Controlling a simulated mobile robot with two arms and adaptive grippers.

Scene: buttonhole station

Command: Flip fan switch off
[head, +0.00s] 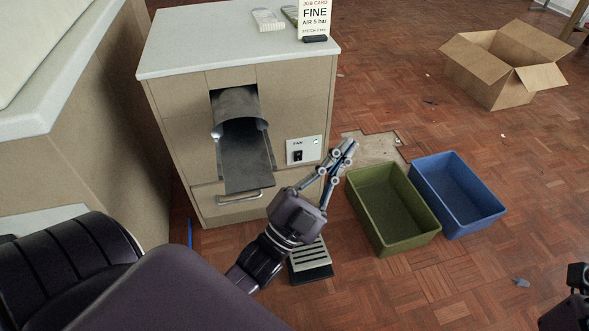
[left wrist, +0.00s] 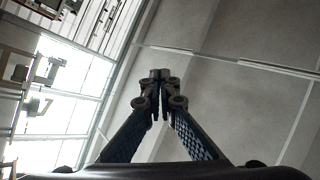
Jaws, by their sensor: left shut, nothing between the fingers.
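The fan switch (head: 297,155) is a small black rocker on a white plate on the cabinet's front, right of the dark duct. A small green light shows at the plate's upper right. My left gripper (head: 346,148) is shut and empty. In the head view it appears to the right of the plate, fingers pointing up, apart from the switch in the picture. The left wrist view shows its fingertips (left wrist: 160,76) together against the ceiling. Of my right arm, only a dark part shows at the lower right edge; its fingers cannot be made out.
The cabinet (head: 200,140) has a dark metal duct (head: 245,150) in its front and a job card (head: 315,15) on top. A green bin (head: 372,217) and a blue bin (head: 450,205) stand on the floor to the right. An open cardboard box (head: 490,80) sits farther back.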

